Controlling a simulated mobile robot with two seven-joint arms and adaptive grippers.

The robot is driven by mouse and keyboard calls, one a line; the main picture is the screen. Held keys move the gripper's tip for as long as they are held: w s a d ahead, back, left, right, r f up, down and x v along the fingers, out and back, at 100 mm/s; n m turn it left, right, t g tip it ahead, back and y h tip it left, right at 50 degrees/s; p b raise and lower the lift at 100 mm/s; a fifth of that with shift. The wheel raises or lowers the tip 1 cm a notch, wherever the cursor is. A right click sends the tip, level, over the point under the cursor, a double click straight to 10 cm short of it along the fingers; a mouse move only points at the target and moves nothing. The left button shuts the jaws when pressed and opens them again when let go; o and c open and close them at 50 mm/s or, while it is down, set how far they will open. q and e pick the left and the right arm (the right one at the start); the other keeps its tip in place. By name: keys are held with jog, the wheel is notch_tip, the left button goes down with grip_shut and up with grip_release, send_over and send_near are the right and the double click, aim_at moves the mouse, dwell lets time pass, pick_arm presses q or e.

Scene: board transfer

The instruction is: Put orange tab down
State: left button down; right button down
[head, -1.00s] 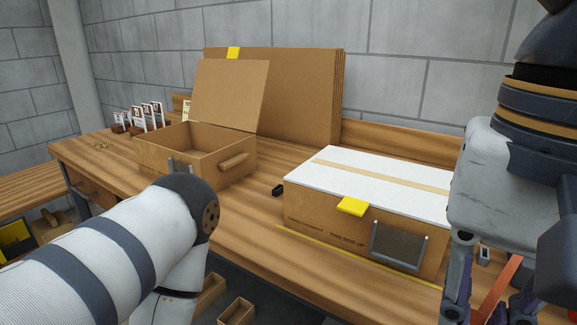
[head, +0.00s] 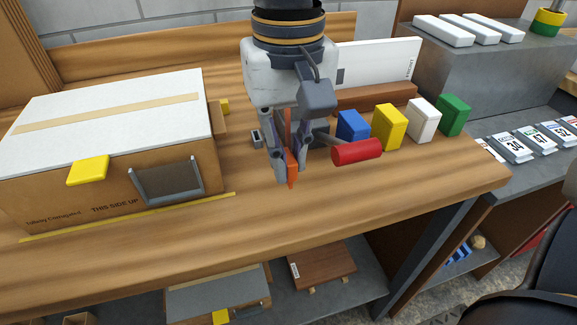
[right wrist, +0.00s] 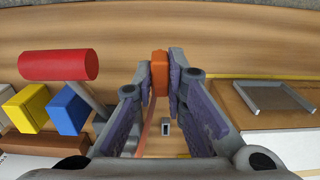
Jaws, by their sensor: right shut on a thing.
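The orange tab (head: 290,166) is a thin upright strip between the fingers of my right gripper (head: 288,172). My right gripper is shut on it, over the wooden table right of the white-topped box. In the right wrist view the orange tab (right wrist: 159,72) shows between the two purple-lined fingers (right wrist: 160,85). Whether its lower end touches the table cannot be told. My left gripper is not in view.
The white-topped cardboard box (head: 183,118) stands left of the gripper. A hammer with a red head (head: 356,151) lies close on the right. Blue (head: 352,125), yellow (head: 389,124), white and green blocks stand behind it. The table front (head: 330,205) is clear.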

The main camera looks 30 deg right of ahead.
jog(key=shift+w+d+f, duration=0.15)
jog(key=shift+d+f, duration=0.1)
jog(key=shift+f, duration=0.6)
jog(key=shift+w+d+f, duration=0.1)
jog(key=shift+d+f, duration=0.2)
jog(key=shift+f, duration=0.55)
jog(key=shift+w+d+f, duration=0.15)
jog(key=shift+d+f, duration=0.1)
jog(key=shift+f, duration=0.6)
jog(key=shift+f, duration=0.1)
jog(key=c, duration=1.6)
grip_release()
notch_tip(320, 180, up, 12)
